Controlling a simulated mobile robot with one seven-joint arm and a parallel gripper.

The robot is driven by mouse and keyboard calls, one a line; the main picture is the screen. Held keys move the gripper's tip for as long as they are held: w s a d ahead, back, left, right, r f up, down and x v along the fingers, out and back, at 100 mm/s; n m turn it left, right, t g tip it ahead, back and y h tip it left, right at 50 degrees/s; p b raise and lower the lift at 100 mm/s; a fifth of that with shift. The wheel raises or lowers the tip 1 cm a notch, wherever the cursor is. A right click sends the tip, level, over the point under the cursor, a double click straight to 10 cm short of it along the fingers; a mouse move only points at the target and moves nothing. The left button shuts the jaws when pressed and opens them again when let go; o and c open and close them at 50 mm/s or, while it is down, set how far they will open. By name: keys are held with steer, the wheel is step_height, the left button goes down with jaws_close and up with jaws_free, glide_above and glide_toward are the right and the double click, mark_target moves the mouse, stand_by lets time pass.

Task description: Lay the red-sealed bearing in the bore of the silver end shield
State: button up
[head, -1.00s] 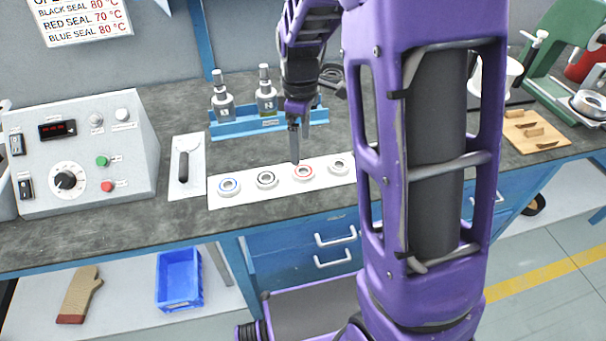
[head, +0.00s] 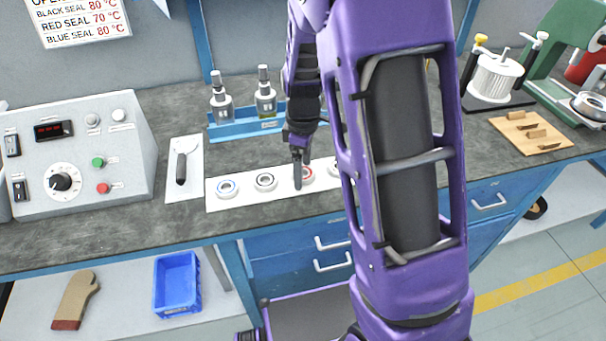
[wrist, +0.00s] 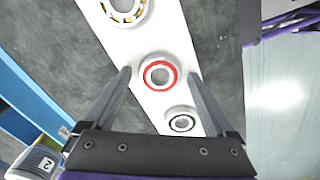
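The red-sealed bearing (head: 309,173) lies flat on a white strip, partly hidden behind my gripper (head: 298,184) in the head view. In the wrist view the bearing (wrist: 160,61) shows its red ring between the two fingers of my gripper (wrist: 160,73). The fingers are open and spread either side of it, with no clear grip on it. A silver round part with a hole (head: 589,104), apparently the end shield, sits at the far right by a green machine. It is partly cut off by the picture edge.
The white strip (head: 240,201) also holds a blue-sealed bearing (head: 227,188) and a black-sealed one (head: 265,181); another is mostly behind my arm.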

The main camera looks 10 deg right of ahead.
jaws_close()
